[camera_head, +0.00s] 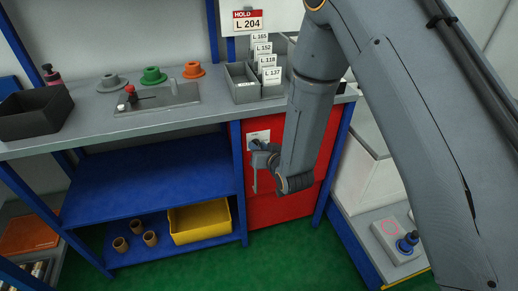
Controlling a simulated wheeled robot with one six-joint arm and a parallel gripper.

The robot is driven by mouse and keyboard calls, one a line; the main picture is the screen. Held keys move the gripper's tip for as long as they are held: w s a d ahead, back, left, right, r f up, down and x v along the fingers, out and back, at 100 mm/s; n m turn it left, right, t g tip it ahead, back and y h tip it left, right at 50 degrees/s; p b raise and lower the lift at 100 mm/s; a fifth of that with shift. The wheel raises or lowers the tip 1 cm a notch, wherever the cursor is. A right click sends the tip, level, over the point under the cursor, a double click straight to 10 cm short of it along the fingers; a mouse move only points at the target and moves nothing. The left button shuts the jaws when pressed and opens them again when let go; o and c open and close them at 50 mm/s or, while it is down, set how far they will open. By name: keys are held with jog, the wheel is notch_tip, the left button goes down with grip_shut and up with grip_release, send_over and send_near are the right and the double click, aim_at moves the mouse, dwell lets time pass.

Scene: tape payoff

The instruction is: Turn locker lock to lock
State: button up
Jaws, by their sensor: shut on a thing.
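The red locker (283,209) stands under the right part of the counter. Its lock (258,136) has a pale plate on the upper left of the red door. My gripper (257,148) is at this plate and shut on the lock's turning part. My gripper and wrist hide most of that part, so its angle cannot be told. My arm comes down from the upper right and covers part of the locker's right side.
The grey counter (90,122) holds coloured flanged parts (153,75), a black bin (35,112) and a card holder (240,83). Below are a blue shelf (150,165), a yellow bin (200,222) and brown cups (135,225). Green floor lies in front.

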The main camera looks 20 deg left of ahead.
jog(key=shift+w+d+f+m+y+b, duration=0.15)
jog(key=shift+m+y+b, duration=0.8)
jog(key=shift+m, duration=1)
jog(key=shift+w+d+f+m+y+b, duration=0.15)
jog(key=shift+m+y+b, duration=0.6)
jog(key=shift+m+y, duration=0.8)
jog(key=shift+d+f+m+y+b, duration=0.15)
jog(key=shift+m+y+b, duration=0.65)
jog(key=shift+m, duration=1.5)
jog(key=o, duration=0.7)
